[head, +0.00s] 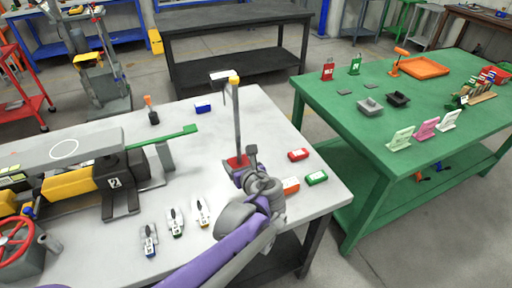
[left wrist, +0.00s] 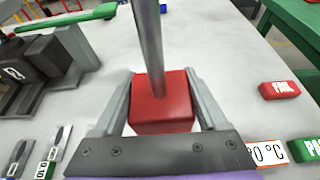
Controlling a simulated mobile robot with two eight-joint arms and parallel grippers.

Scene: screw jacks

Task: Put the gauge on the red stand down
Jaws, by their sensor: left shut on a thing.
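The gauge on the red stand has a red block base (head: 233,161), a tall grey post (head: 238,120) and a pale part with a yellow piece (head: 234,79) at the top. The post stands close to upright. My left gripper (head: 243,170) is shut on the red base. In the left wrist view its two fingers lie on either side of the red base (left wrist: 162,104), and the post rises out of the top of the frame. I cannot tell whether the base touches the white table (head: 110,245) or hangs just above it. My right gripper is not in view.
Right of the stand lie a red FAIL block (head: 298,155), a green block (head: 317,178) and an orange-white block (head: 291,185). A blue block (head: 203,108) lies behind. Several small instruments (head: 176,221) lie front left, near the machine with a green bar (head: 176,138).

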